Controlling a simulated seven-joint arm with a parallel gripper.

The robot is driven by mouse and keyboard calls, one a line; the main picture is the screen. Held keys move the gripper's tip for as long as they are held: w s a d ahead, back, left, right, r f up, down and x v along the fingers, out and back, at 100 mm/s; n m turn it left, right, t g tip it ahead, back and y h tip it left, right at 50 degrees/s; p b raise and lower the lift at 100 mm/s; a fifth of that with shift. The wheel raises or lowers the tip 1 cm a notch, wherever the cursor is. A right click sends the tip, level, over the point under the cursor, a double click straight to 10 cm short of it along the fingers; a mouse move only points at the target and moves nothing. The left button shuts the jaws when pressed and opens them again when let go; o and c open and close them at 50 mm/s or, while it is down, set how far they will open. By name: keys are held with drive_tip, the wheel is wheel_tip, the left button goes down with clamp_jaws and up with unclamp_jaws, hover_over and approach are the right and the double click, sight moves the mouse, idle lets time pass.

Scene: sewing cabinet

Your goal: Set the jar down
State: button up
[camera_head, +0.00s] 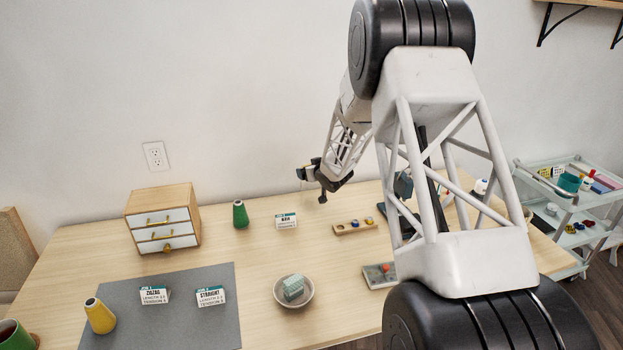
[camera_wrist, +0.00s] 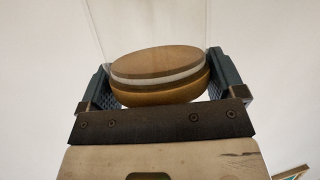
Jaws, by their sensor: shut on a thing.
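My gripper (camera_head: 312,186) is in the air above the back of the wooden table, near the white wall. In the wrist view, its two blue-grey fingers are shut on the sides of a round wooden lid with a pale ring, which I take to be the jar (camera_wrist: 160,75). The lid's face is tilted in that view. Faint lines run beyond it, perhaps clear glass; I cannot make out the jar's body. In the head view the jar is too small or too clear to tell from the gripper.
The table (camera_head: 255,255) carries a drawer box (camera_head: 163,220), a green cone (camera_head: 240,214), a white card (camera_head: 286,221), a wooden holder (camera_head: 354,228) and a bowl (camera_head: 293,291). A grey mat (camera_head: 190,320) lies front left. A trolley (camera_head: 575,205) stands right. Bare wood shows between the bowl and card.

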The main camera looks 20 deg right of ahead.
drive_tip(key=shift+f, duration=1.65)
drive_tip(key=o, duration=1.1)
drive_tip(key=shift+o, duration=0.2)
drive_tip(key=shift+s+r, duration=0.25)
drive_tip(key=shift+s, duration=0.1)
drive_tip(key=v, duration=1.1)
drive_tip(key=shift+s+r, duration=0.1)
drive_tip(key=shift+s, duration=0.05)
